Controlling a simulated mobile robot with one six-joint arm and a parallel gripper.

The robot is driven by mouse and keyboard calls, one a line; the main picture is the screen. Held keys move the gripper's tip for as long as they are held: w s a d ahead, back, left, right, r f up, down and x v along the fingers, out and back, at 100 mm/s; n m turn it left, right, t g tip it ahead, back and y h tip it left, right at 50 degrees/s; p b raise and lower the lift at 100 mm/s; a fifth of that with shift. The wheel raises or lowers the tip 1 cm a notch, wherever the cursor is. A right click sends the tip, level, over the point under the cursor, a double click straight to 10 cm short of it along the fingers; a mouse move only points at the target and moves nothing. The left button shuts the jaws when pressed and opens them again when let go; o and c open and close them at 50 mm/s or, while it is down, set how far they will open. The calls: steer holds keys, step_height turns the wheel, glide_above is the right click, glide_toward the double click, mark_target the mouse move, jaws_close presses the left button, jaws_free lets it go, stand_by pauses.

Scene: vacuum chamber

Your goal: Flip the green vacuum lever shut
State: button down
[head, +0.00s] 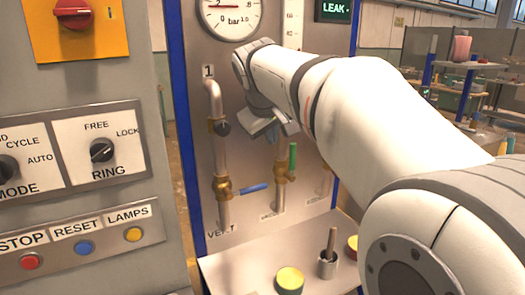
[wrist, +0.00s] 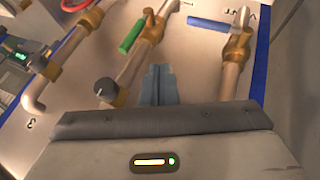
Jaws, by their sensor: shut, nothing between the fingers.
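The green lever (head: 292,158) stands upright on a brass valve on the middle pipe, labelled VAC, and runs roughly along that pipe. In the wrist view the green lever (wrist: 132,36) lies ahead and to the left of my fingertips, with a visible gap. My gripper (head: 288,130) is in front of the panel, just above the lever in the head view. In the wrist view my gripper (wrist: 158,72) has its fingers together and empty. My wrist and arm hide the upper part of the middle pipe in the head view.
A blue lever (head: 253,188) sits crosswise on the VENT pipe to the left. A dark round knob (wrist: 106,89) is close left of my fingers.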

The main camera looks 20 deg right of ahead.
mark_target(292, 157)
steer(key=shift+f, duration=0.15)
steer(key=w+d+f+p, duration=0.2)
steer(key=w+d+f, duration=0.4)
steer(key=f, duration=0.1)
steer(key=shift+w+d+f, duration=0.3)
steer(key=shift+w+f, duration=0.05)
steer(key=shift+f, duration=0.05)
